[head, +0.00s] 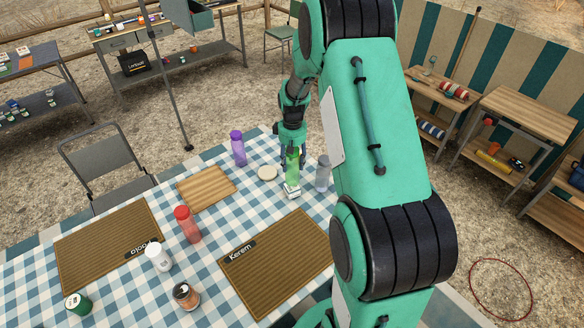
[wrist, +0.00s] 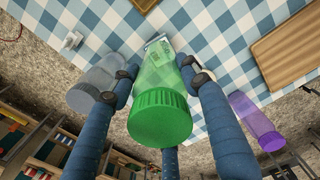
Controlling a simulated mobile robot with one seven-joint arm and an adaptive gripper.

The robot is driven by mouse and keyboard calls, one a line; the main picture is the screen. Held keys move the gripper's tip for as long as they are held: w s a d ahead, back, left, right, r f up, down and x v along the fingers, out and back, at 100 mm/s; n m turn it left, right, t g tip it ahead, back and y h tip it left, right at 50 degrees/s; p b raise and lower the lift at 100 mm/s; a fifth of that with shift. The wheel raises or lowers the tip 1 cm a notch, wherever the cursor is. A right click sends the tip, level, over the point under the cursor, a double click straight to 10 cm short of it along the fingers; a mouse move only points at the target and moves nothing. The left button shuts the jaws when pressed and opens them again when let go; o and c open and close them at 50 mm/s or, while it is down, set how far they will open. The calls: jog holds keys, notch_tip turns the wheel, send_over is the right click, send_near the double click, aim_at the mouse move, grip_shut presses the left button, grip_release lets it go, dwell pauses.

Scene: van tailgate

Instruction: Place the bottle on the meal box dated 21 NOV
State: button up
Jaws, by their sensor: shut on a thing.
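My gripper (head: 291,148) is shut on a green translucent bottle (head: 292,166), held upright above the checked table. In the wrist view the bottle (wrist: 160,118) shows cap-first between my blue fingers (wrist: 162,80). A small white box (head: 292,191) with dark and green marks is directly below the bottle in the head view. Part of a pale box (wrist: 157,42) shows past the bottle's far end in the wrist view. No date on it can be read. I cannot tell whether the bottle's base touches the box.
A grey bottle (head: 323,174) stands close to the right, a purple bottle (head: 238,149) to the left. The Kerem mat (head: 280,262) lies in front.

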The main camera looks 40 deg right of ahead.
jog(key=shift+w+d+f, duration=0.1)
jog(key=shift+w, duration=0.15)
jog(key=shift+w+f+b, duration=0.1)
jog(key=shift+f+b, duration=0.45)
jog(key=shift+f, duration=1.15)
jog(key=shift+f, duration=0.1)
jog(key=o, duration=1.2)
notch_tip(320, 180, up, 12)
jog(key=shift+r+p, duration=0.1)
jog(key=shift+p, duration=1.15)
